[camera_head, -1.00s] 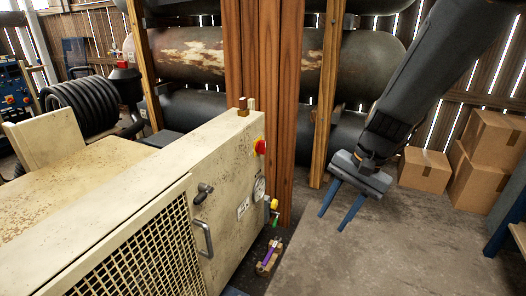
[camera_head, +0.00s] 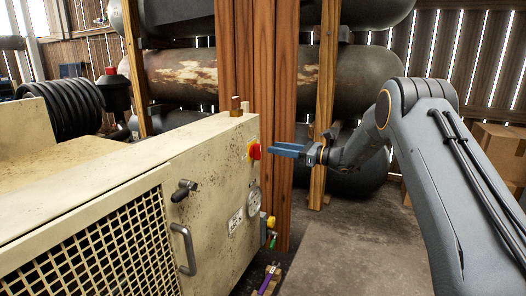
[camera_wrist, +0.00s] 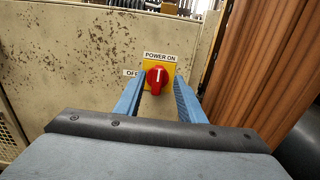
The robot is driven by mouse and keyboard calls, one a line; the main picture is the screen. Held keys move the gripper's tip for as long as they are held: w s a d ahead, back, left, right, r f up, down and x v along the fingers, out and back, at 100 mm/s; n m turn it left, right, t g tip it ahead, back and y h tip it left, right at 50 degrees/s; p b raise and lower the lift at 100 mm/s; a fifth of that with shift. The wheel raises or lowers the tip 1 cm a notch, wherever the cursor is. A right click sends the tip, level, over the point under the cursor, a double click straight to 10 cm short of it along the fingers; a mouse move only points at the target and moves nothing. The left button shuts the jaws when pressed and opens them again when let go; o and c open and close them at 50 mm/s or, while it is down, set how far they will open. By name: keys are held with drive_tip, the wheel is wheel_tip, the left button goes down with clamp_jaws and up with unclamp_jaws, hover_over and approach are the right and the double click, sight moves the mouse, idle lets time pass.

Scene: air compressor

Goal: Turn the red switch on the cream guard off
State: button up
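The red switch (camera_head: 255,152) sits on a yellow plate on the end face of the cream guard (camera_head: 212,175). In the wrist view the red switch (camera_wrist: 157,78) has a white mark pointing up toward the "POWER ON" label (camera_wrist: 160,57); an "OFF" label (camera_wrist: 131,73) is at its left. My gripper (camera_head: 285,150) is level with the switch, to its right, fingers pointing at it. In the wrist view my gripper (camera_wrist: 158,92) is open, with one blue finger on each side of the switch. I cannot tell whether the fingertips reach past the knob.
A brown wooden post (camera_head: 262,75) stands close behind. Boxes (camera_head: 498,150) are at the right; the floor (camera_head: 360,255) between is clear.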

sight(260, 145)
drive_tip(key=x, duration=0.6)
drive_tip(key=shift+a+b, duration=0.3)
clamp_jaws()
